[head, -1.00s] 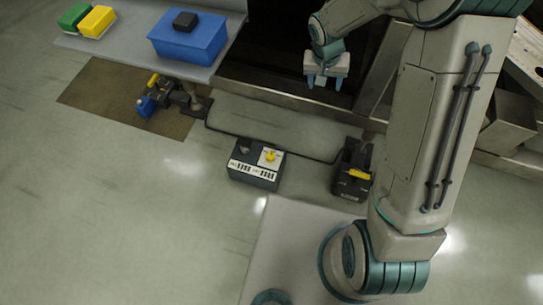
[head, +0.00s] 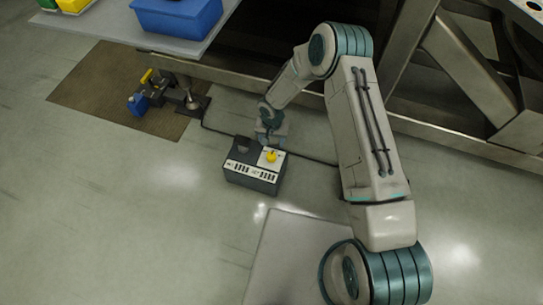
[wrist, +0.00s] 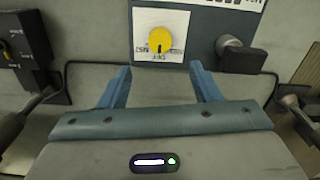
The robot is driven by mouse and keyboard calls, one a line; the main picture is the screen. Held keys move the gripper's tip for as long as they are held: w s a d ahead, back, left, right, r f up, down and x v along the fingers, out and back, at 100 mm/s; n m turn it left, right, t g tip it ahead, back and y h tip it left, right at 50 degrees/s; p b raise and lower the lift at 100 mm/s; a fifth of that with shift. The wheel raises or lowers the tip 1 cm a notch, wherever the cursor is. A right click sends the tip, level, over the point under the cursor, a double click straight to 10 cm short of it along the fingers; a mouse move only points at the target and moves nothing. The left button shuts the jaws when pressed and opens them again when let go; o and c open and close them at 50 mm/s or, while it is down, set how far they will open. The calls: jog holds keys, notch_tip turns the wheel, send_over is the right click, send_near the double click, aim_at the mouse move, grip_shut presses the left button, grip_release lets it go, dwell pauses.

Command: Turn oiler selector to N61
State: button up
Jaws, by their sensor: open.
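The oiler selector is a yellow round knob (head: 271,156) on a white plate on top of a dark box (head: 252,180). In the wrist view the knob (wrist: 160,41) shows close up, with a dark mark on its lower side facing a label that looks like an upside-down OFF. Labels left and right of the knob are too small to read surely. My gripper (wrist: 160,72) is open and empty, its two blue fingers apart, just short of the knob and not touching it. In the head view my gripper (head: 268,138) is behind the box, partly hidden.
A dark fitting (wrist: 240,55) stands right of the knob on the box. Another black box (wrist: 22,50) is at the wrist view's left. A cable (head: 215,130) runs along the floor. A blue bin (head: 178,15) sits on the bench.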

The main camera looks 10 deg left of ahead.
aim_at(272, 155)
notch_tip(272, 155, down, 12)
jog(key=b, duration=0.3)
jog(key=shift+r, duration=0.15)
jog(key=shift+c, duration=0.4)
jog(key=c, duration=0.9)
